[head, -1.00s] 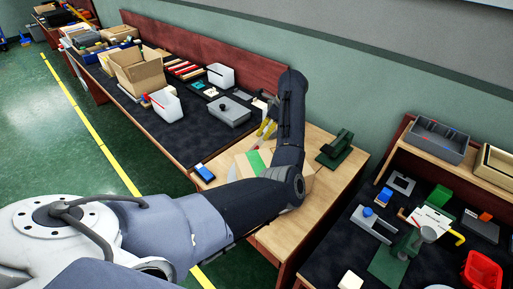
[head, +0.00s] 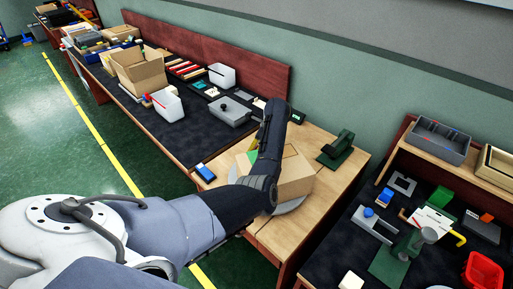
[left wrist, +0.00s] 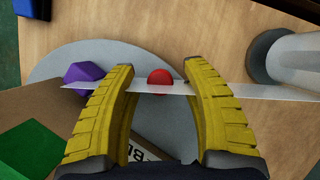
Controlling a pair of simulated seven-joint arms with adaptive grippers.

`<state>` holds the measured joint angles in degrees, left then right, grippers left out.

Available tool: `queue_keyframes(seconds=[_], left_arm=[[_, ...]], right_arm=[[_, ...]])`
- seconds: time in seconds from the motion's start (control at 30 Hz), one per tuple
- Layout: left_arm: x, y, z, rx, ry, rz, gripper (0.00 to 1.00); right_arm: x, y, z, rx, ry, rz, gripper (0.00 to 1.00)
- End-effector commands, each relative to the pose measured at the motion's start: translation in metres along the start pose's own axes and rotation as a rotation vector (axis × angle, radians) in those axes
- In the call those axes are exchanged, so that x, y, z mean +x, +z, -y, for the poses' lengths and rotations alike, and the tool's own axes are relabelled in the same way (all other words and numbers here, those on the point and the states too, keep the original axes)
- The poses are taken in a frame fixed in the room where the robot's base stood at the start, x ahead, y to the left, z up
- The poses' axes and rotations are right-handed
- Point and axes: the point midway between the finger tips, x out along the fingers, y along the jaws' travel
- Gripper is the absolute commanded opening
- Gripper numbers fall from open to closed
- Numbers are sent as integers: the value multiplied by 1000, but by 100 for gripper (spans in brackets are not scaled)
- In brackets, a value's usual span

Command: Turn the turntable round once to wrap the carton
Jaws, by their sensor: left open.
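The carton (head: 297,178), brown with a green patch, sits on the round grey turntable (head: 291,206) on a wooden table, partly behind my left arm. In the left wrist view the carton (left wrist: 30,108) is at lower left and the turntable (left wrist: 140,57) lies under my gripper. My left gripper (left wrist: 158,72) is open, its yellow fingers on either side of a small red knob (left wrist: 161,80); contact is unclear. A purple knob (left wrist: 84,76) is left of the fingers. A clear film strip (left wrist: 280,93) runs across the fingers. My right gripper is out of view.
A white cylinder (left wrist: 298,58) stands right of the turntable. A blue box (head: 205,172) lies at the table's left. A dark green device (head: 336,151) stands at its back right. Cluttered dark benches flank the table, with an open cardboard box (head: 138,72) on the left one.

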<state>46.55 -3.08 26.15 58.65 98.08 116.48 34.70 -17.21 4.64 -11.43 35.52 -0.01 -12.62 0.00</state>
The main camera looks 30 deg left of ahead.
Motion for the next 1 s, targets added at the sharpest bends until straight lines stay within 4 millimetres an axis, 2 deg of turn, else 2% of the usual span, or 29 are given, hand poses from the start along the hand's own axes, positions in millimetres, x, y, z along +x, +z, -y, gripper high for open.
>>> queue_keyframes(seconds=[0.3,0.7,1.0], left_arm=[[1,0,0,0,0,0,47],[0,0,0,0,0,0,0],[1,2,0,0,-1,3,0]], right_arm=[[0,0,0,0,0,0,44],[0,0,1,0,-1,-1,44],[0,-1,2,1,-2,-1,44]])
